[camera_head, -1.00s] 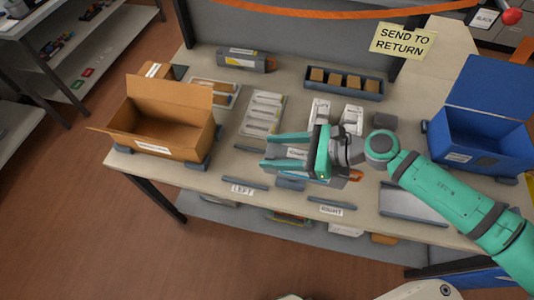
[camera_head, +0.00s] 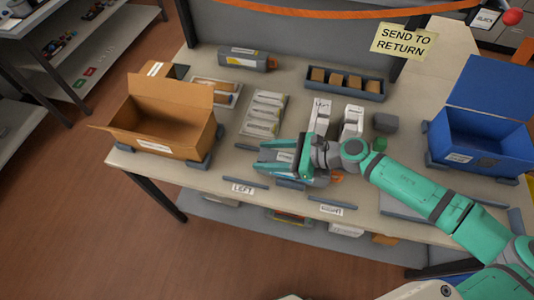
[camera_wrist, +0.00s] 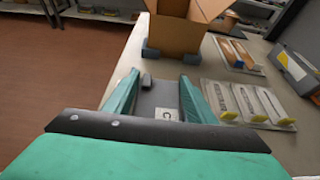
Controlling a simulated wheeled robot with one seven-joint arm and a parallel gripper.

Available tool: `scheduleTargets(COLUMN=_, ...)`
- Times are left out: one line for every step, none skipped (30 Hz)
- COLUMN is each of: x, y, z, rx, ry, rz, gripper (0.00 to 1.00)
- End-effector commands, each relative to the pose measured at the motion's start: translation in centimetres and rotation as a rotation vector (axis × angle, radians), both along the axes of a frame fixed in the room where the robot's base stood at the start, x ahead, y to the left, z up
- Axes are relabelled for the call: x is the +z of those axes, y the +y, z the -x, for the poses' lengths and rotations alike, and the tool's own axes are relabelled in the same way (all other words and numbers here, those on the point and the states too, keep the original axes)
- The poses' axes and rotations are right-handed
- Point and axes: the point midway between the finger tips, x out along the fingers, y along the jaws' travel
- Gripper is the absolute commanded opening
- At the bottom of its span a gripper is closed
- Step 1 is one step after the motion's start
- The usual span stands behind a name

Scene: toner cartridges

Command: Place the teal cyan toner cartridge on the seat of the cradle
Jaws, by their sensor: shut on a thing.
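My gripper (camera_head: 262,156) is low over the front middle of the table, fingers pointing left. It is shut on the teal cyan toner cartridge (camera_head: 322,180), a grey body with an orange end at the right, partly hidden by the gripper. In the wrist view the cartridge (camera_wrist: 158,98) lies between the two teal fingers (camera_wrist: 158,92), with a white label lettered C. Low grey bars (camera_head: 290,184) lie at the front edge by the LEFT and RIGHT labels. I cannot tell which part is the cradle's seat, or whether the cartridge touches it.
An open cardboard box (camera_head: 165,120) stands at the left and a blue bin (camera_head: 480,140) at the right. Another grey cartridge with a yellow label (camera_head: 247,60) lies at the back. White packs (camera_head: 265,112) and a tray of brown blocks (camera_head: 345,83) lie behind my gripper.

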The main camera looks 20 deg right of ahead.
Motion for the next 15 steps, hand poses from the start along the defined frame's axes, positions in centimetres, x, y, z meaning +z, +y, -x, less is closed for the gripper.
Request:
scheduleTargets(x=0.10, y=0.05, z=-0.04, rx=0.001, ry=-0.001, rz=-0.001, gripper=0.08)
scheduleTargets(x=0.11, y=0.07, z=-0.04, rx=0.002, ry=-0.002, rz=0.000, gripper=0.08)
scheduleTargets(x=0.11, y=0.09, z=-0.04, rx=0.002, ry=-0.002, rz=0.000, gripper=0.08)
scheduleTargets(x=0.10, y=0.10, z=-0.04, rx=0.003, ry=-0.001, rz=0.000, gripper=0.08)
scheduleTargets(x=0.05, y=0.11, z=-0.04, rx=0.003, ry=-0.001, rz=0.000, gripper=0.08)
scheduleTargets(x=-0.04, y=0.14, z=-0.04, rx=0.003, ry=-0.001, rz=0.000, gripper=0.08)
scheduleTargets(x=-0.12, y=0.14, z=-0.06, rx=0.003, ry=-0.001, rz=0.000, gripper=0.08)
scheduleTargets(x=-0.18, y=0.13, z=-0.03, rx=0.004, ry=-0.001, rz=0.000, gripper=0.55)
scheduleTargets(x=-0.17, y=0.15, z=-0.03, rx=0.004, ry=-0.001, rz=0.000, gripper=0.65)
scheduleTargets(x=-0.16, y=0.16, z=-0.03, rx=0.004, ry=-0.001, rz=0.000, gripper=0.69)
scheduleTargets(x=-0.16, y=0.16, z=-0.03, rx=0.004, ry=-0.001, rz=0.000, gripper=0.69)
scheduleTargets(x=-0.16, y=0.17, z=-0.03, rx=0.004, ry=-0.001, rz=0.000, gripper=0.69)
scheduleTargets(x=-0.16, y=0.17, z=-0.03, rx=0.004, ry=0.000, rz=0.000, gripper=0.69)
scheduleTargets(x=-0.15, y=0.19, z=-0.03, rx=0.004, ry=0.000, rz=0.000, gripper=0.69)
scheduleTargets(x=-0.15, y=0.19, z=-0.03, rx=0.004, ry=0.000, rz=0.000, gripper=0.69)
